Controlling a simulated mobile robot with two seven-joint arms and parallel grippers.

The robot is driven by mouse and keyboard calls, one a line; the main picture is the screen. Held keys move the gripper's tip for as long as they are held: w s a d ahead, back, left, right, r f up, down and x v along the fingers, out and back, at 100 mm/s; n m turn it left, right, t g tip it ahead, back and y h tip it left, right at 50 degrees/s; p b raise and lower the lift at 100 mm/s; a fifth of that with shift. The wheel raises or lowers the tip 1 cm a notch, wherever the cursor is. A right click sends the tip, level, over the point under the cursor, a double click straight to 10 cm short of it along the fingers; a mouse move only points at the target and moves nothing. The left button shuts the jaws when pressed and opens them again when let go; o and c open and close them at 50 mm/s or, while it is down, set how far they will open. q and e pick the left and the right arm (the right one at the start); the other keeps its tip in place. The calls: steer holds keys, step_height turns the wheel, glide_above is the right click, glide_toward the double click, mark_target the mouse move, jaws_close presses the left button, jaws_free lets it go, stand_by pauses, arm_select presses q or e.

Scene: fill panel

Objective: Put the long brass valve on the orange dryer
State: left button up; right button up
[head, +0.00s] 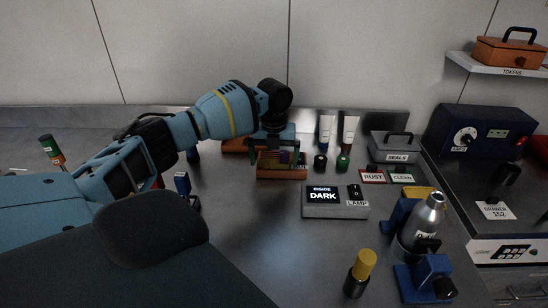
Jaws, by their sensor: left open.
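My left gripper (279,148) points down at the back middle of the bench. It is open, over or just behind a low orange rack (282,174) that may be the orange dryer. Small dark and yellowish pieces show at the rack, partly hidden by the gripper; I cannot tell whether one is the long brass valve. Another orange block (234,146) shows behind my left wrist. My right gripper is not in view.
A grey lamp box (335,210) reading "DARK" stands right of centre. Cards marked RUST (373,177) and CLEAN (402,178) lie behind it. A silver bottle (420,222) in a blue stand and a yellow-capped bottle (360,273) are at front right. The centre front is clear.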

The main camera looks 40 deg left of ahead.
mark_target(274, 161)
arm_select(q)
step_height(274, 161, up, 12)
steer(key=shift+r, duration=0.15)
stand_by(0.3)
